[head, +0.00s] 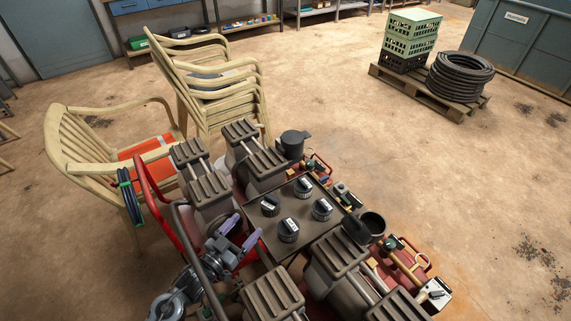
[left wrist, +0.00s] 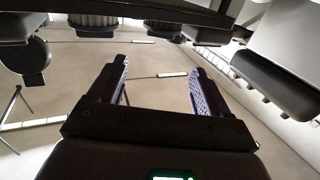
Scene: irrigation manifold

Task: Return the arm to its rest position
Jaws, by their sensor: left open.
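My left gripper (head: 240,232) is just left of the dark control panel (head: 296,209) in the head view, with its pale purple fingers apart. In the left wrist view the left gripper (left wrist: 160,82) shows two spread fingers with nothing between them. The panel carries several dark round knobs (head: 289,230) with white labels. The fingers look apart from the knobs, though the exact gap is hard to judge. My right arm and gripper are not in view.
Brown ribbed blocks (head: 273,297) and a red tube rail (head: 150,185) crowd round the left gripper. A dark cup (head: 372,224) stands right of the panel. Stacked chairs (head: 215,85) and a pallet (head: 430,90) stand farther off. The floor at right is open.

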